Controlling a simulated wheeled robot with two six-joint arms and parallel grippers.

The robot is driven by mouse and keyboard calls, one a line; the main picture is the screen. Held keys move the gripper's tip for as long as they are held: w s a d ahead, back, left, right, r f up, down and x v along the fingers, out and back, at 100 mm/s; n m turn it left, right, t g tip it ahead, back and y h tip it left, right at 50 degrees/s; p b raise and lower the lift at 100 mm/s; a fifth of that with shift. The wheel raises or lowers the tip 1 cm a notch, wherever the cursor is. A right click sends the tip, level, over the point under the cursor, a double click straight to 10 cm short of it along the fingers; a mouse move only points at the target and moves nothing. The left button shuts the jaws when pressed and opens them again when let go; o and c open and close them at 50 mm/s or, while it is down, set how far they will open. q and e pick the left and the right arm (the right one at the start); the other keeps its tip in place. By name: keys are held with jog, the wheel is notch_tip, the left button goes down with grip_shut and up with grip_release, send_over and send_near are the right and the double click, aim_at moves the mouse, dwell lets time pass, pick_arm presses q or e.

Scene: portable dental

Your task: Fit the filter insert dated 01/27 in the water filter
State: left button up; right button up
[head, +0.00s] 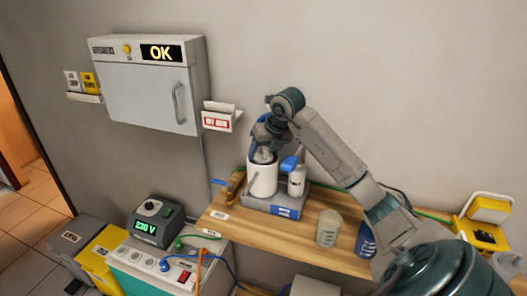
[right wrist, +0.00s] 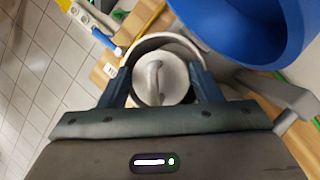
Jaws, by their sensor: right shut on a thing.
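The water filter seems to be the white open-topped cylinder (head: 262,182), standing on a grey base (head: 268,206) on the wooden shelf. My right gripper (head: 264,152) points down at its mouth. In the right wrist view, the gripper (right wrist: 161,78) is shut on a round whitish insert (right wrist: 175,88) with a raised grip bar on top. The insert sits within the round white rim (right wrist: 150,42); how deep it is, I cannot tell. No date on the insert is readable. My left gripper is not in view.
A white bottle with a blue top (head: 290,164) stands close at the cylinder's right. A translucent cup (head: 328,228) and a blue container (head: 365,240) stand further right on the shelf (head: 225,217). A wall cabinet reading OK (head: 150,95) and a small wall holder (head: 220,118) are at upper left.

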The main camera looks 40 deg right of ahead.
jog(key=shift+d+f, duration=0.25)
jog(key=shift+f, duration=0.2)
jog(key=shift+r, duration=0.3)
jog(key=shift+w+r+p, duration=0.1)
jog(key=shift+r+p, duration=0.05)
jog(key=shift+p, duration=0.2)
jog(key=shift+d, duration=0.1)
